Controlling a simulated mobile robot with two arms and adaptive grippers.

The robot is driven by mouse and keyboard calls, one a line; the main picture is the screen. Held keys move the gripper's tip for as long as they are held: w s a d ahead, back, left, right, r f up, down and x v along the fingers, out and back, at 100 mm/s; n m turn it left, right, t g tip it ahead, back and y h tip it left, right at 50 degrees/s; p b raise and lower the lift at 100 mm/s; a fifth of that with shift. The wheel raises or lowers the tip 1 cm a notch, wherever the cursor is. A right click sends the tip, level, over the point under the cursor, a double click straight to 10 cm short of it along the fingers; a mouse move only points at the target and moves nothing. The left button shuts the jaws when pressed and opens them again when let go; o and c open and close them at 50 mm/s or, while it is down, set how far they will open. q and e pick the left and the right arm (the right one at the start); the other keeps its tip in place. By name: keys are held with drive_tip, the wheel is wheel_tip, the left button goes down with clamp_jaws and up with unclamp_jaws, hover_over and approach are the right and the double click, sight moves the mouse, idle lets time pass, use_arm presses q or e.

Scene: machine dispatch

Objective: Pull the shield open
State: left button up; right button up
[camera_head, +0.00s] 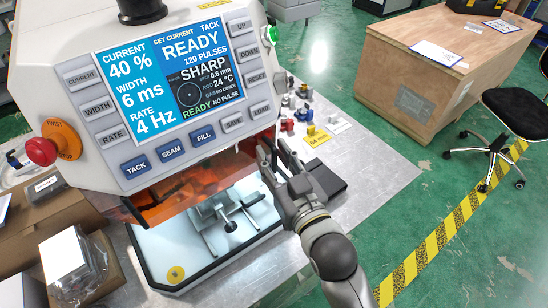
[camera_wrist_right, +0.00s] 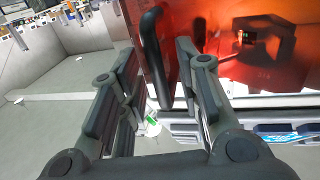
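The shield (camera_head: 205,178) is a translucent orange panel low on the front of the machine, under its control panel. It fills the upper right of the right wrist view (camera_wrist_right: 250,50), where its black bar handle (camera_wrist_right: 153,55) stands at its left edge. My right gripper (camera_head: 272,152) is at the right end of the shield. In the wrist view its two fingers (camera_wrist_right: 158,62) are apart, one on each side of the handle, with narrow gaps showing; it looks open around the handle. In the head view the gripper hides the handle. My left gripper is not in view.
The machine's lit work chamber (camera_head: 180,245) lies below the shield, with a metal fixture (camera_head: 222,215) inside. A dark flat box (camera_head: 325,177) lies on the bench right of my gripper. Small coloured parts (camera_head: 290,122) stand behind. An open cardboard box (camera_head: 100,275) is at left.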

drive_tip(key=shift+w, duration=0.1)
clamp_jaws()
idle(0.6)
